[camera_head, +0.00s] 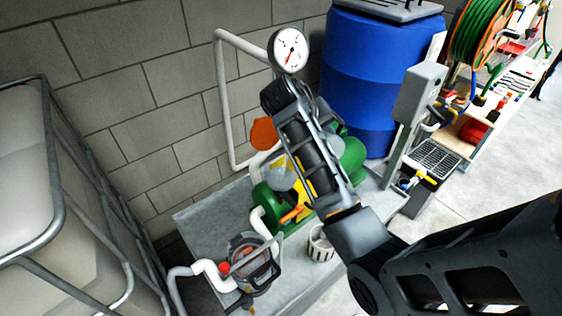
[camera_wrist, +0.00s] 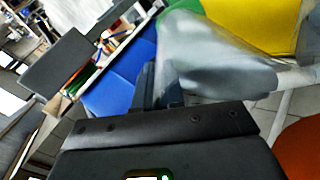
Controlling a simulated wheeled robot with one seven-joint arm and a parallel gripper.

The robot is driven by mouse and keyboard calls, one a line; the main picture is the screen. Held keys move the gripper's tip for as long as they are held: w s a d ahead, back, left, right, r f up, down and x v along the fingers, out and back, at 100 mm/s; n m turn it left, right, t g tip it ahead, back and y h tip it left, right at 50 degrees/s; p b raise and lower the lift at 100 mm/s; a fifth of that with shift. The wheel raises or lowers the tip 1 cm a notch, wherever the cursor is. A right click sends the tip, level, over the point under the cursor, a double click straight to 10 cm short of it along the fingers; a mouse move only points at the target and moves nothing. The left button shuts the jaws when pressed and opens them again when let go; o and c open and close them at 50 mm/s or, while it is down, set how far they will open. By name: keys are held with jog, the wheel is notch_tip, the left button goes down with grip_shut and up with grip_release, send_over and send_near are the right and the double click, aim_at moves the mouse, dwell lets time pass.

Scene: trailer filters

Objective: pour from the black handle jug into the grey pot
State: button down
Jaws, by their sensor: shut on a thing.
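The jug (camera_wrist: 215,62), a clear, greyish see-through vessel, is close in front of my gripper (camera_wrist: 160,95) in the wrist view. My gripper is shut on it at its dark handle side; the handle itself is hardly told apart from the dark fingers. In the head view part of the clear jug (camera_head: 281,176) shows left of my arm, above the pump, and my arm hides the fingers. I cannot tell the jug's exact tilt or contents. The grey pot (camera_head: 238,247) stands open on the grey platform, lower left of the jug, with something reddish inside.
A green and yellow pump (camera_head: 268,203) with white pipes is between jug and pot. A white slotted basket (camera_head: 320,243) stands right of the pot. A pressure gauge (camera_head: 289,49), an orange disc (camera_head: 264,133) and a blue barrel (camera_head: 365,80) are behind. A caged tank (camera_head: 60,200) is left.

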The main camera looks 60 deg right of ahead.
jog(key=shift+w+a+r+g+h+b, duration=0.1)
jog(key=shift+a+r+g+h+b, duration=0.1)
jog(key=shift+r+h, duration=0.45)
jog(key=shift+a+r+g+h+b, duration=0.15)
jog(key=shift+r+h+b, duration=0.1)
jog(key=shift+r, duration=0.75)
dwell(1.4)
jog(key=shift+w+a+r+h+b, duration=0.1)
jog(key=shift+a+r+h+b, duration=0.2)
jog(key=shift+r+h+b, duration=0.3)
dwell(2.7)
jog(key=shift+f, duration=0.1)
